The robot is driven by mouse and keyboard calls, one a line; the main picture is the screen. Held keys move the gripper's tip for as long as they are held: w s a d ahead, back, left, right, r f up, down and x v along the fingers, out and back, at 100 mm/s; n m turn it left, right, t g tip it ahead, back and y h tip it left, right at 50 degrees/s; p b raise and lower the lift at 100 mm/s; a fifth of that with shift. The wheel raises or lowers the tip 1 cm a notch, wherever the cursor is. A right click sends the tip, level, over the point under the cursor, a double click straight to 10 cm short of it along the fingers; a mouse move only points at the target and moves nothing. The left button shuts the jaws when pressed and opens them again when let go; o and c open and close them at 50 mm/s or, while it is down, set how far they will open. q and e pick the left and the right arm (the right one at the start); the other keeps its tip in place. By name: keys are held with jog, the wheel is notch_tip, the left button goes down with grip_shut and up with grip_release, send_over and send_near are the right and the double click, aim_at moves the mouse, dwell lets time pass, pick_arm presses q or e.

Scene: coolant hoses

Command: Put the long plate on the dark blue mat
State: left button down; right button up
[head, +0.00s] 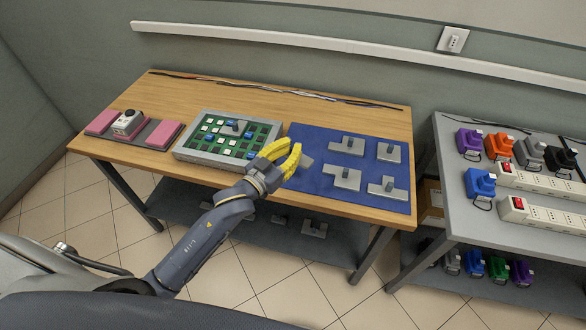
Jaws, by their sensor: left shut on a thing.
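The dark blue mat (318,186) lies on the right part of the wooden table. Several grey plates with upright knobs lie on it, such as an upper plate (341,147) and a lower left plate (350,182). My left gripper (291,149), with yellow fingers, is over the mat's left edge and is shut on a grey plate (307,161). The fingers hide most of that plate, so I cannot tell its full shape or whether it touches the mat. My right gripper is not in view.
Left of the mat is a grey-framed green board (180,153) with blue and white blocks and a grey plate. Pink pads (102,122) and a white device (127,122) are farther left. A grey bench (447,160) with coloured plugs and power strips stands right.

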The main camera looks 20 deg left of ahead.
pick_arm(q)
jog(key=shift+f, duration=4.7)
jog(key=shift+f, duration=0.15)
jog(key=c, duration=1.4)
grip_release()
jog(key=shift+c, duration=0.2)
jog(key=v, duration=1.2)
